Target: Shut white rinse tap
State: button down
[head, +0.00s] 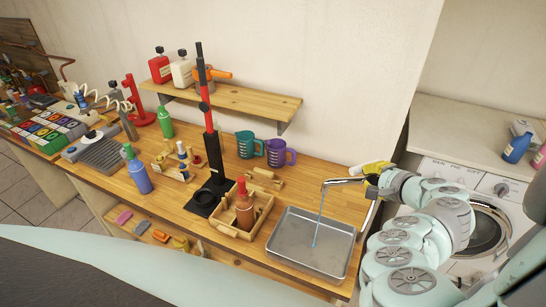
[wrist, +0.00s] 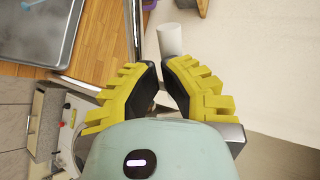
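The rinse tap's chrome spout (head: 342,182) reaches left over the metal tray (head: 280,236), and a thin blue stream of water (head: 318,232) falls from it into the tray. My gripper (head: 354,171), with yellow fingers, is at the tap's right end, close above the spout. In the wrist view my gripper (wrist: 160,64) has its fingertips nearly together, with a narrow gap and nothing seen held. A white cylinder (wrist: 170,40), apparently part of the tap, lies just beyond the fingertips; contact cannot be told. The tray also shows in the wrist view (wrist: 70,30).
A red and black stand (head: 209,120) rises mid-bench. A washing machine (head: 450,177) is at the right, beyond the bench end.

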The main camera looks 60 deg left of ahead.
jog(key=a+m+t, duration=0.1)
jog(key=m+t, duration=0.1)
jog(key=shift+s+a+t+h, duration=0.3)
jog(key=shift+a+h, duration=0.05)
jog(key=shift+h, duration=0.05)
jog(key=shift+d, duration=0.1)
dwell(0.4)
